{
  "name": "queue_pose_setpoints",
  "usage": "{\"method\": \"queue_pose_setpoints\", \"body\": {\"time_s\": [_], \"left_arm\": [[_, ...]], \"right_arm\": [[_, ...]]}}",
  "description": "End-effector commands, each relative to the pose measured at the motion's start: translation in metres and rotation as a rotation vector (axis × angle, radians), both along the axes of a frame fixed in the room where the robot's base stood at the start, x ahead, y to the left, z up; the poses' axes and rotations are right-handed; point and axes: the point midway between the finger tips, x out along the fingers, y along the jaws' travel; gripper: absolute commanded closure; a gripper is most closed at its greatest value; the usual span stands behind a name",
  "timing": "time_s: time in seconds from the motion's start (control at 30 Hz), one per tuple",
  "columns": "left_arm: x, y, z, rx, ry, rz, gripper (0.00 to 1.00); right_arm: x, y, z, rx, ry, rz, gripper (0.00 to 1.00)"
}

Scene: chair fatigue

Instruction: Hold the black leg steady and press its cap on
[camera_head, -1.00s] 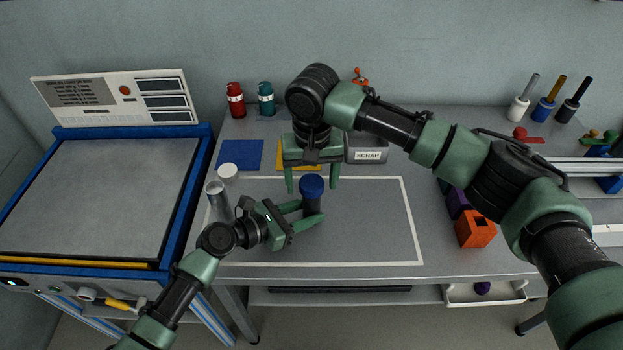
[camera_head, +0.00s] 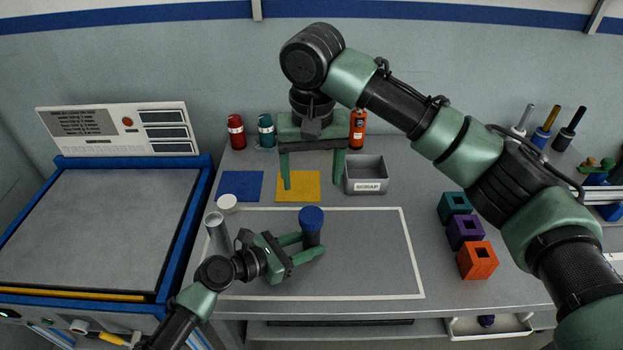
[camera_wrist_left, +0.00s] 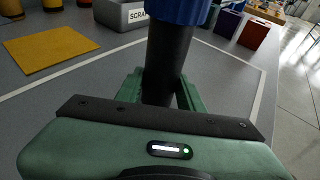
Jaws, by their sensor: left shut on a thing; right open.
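The black leg (camera_head: 311,238) stands upright inside the white outline on the table, with a blue cap (camera_head: 311,218) on its top. I cannot tell how far down the cap sits. My left gripper (camera_head: 312,243) is shut on the leg below the cap; the leg (camera_wrist_left: 168,62) and the blue cap's lower part (camera_wrist_left: 185,10) also show in the left wrist view. My right gripper (camera_head: 314,186) is open and empty, pointing down, raised above and behind the leg. A grey leg (camera_head: 217,234) with a white cap (camera_head: 228,202) beside or behind it stands at the left.
A blue mat (camera_head: 240,185), a yellow mat (camera_head: 306,186) and a grey SCRAP bin (camera_head: 365,174) lie behind. Teal, purple and orange blocks (camera_head: 478,260) stand right. Red, teal and orange bottles (camera_head: 358,130) stand at the back. The outlined area right of the leg is clear.

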Motion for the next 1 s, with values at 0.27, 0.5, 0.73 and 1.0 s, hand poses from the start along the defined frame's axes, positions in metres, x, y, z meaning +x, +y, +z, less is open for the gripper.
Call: {"method": "queue_pose_setpoints", "body": {"time_s": [0.27,0.5,0.73,1.0], "left_arm": [[0.000,0.000,0.000,0.000,0.000,0.000,0.37],[-0.002,0.003,0.001,0.000,0.000,0.000,0.37],[-0.021,0.031,0.010,0.004,0.000,0.000,0.37],[-0.051,0.074,0.027,0.004,0.000,-0.001,0.37]], "right_arm": [[0.000,0.000,0.000,0.000,0.000,0.000,0.27],[0.000,0.000,0.000,0.000,0.000,0.000,0.27],[0.000,0.000,0.000,0.000,0.000,0.000,0.27],[0.000,0.000,0.000,0.000,0.000,0.000,0.27]]}}
